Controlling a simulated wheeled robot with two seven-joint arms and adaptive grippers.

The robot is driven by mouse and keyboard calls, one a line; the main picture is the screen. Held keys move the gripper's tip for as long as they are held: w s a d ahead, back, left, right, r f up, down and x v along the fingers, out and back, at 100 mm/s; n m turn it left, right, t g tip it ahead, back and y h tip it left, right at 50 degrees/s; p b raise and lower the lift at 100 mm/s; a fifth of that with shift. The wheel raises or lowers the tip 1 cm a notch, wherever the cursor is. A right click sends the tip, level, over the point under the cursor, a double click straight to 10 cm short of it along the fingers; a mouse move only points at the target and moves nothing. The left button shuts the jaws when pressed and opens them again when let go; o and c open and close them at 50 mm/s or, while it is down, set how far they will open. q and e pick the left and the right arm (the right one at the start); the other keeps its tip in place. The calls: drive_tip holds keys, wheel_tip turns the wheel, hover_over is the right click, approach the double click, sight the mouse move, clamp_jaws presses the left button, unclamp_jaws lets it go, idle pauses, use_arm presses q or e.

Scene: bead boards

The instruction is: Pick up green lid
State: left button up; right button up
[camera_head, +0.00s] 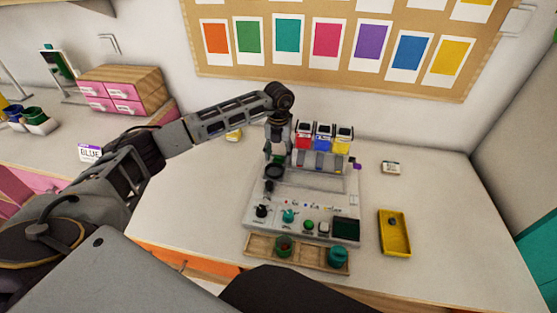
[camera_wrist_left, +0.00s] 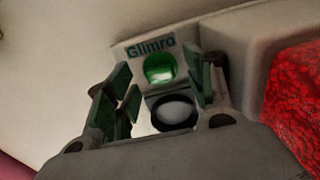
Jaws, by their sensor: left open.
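In the head view my left gripper (camera_head: 278,151) points down over the back left of the bead machine (camera_head: 318,195). A dark round cup (camera_wrist_left: 174,112) sits just below the green piece. I cannot tell how far the fingers are from the lid. In the head view the gripper mostly hides it. My right gripper is not visible.
Red (camera_head: 304,136), blue (camera_head: 323,137) and yellow (camera_head: 343,139) bins stand close right of the gripper.

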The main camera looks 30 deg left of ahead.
use_arm(q)
drive_tip(key=shift+f, duration=0.35)
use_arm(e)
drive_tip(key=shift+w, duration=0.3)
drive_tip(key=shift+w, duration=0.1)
use_arm(q)
drive_tip(key=c, duration=0.7)
drive_tip(key=shift+c, duration=0.8)
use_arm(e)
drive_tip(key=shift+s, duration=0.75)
